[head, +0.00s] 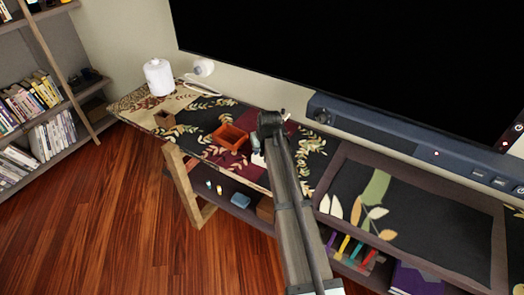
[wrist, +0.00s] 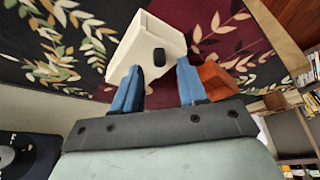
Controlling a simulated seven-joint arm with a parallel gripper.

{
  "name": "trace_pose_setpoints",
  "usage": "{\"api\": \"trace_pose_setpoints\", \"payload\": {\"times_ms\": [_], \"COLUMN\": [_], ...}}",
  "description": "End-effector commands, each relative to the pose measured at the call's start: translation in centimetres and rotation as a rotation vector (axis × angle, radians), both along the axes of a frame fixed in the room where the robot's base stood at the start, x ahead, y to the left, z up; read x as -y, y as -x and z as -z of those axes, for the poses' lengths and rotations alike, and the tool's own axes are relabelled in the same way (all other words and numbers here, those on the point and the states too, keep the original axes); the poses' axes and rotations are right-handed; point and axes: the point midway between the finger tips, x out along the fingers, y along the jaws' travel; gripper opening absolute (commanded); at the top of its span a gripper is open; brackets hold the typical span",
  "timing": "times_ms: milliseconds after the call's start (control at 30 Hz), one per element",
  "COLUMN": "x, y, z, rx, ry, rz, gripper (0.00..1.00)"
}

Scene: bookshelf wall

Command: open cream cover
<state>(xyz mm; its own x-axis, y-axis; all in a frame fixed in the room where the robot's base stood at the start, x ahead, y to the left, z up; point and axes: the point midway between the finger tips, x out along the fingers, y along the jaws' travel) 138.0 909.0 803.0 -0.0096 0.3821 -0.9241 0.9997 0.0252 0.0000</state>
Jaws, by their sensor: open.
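A cream box-like thing (wrist: 142,40) with a dark oval knob (wrist: 159,57) on its near face lies just beyond my fingertips in the wrist view. I take it as the cream cover. In the head view only a pale bit of it (head: 258,159) shows beside my arm, which hides the rest. My gripper (wrist: 158,74) is open, its two blue fingers apart with the knob between them in the picture. I cannot tell whether they touch the cover. In the head view my gripper (head: 256,146) is over the patterned table top, mostly hidden by my arm.
An orange-red tray (head: 231,136) sits left of my gripper, close to one finger in the wrist view. A large screen (head: 350,50) and a soundbar (head: 375,131) bound the back.

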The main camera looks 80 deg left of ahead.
Motion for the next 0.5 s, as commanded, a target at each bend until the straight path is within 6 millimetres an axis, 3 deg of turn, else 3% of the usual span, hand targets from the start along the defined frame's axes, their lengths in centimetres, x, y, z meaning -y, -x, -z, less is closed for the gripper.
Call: {"api": "trace_pose_setpoints", "payload": {"times_ms": [200,500], "x": [-0.8,-0.9], "y": [0.0,0.0], "z": [1.7,2.1], "rx": [0.000,0.000], "ry": [-0.001,-0.001], "rz": [0.000,0.000], "gripper": [0.42,0.42]}}
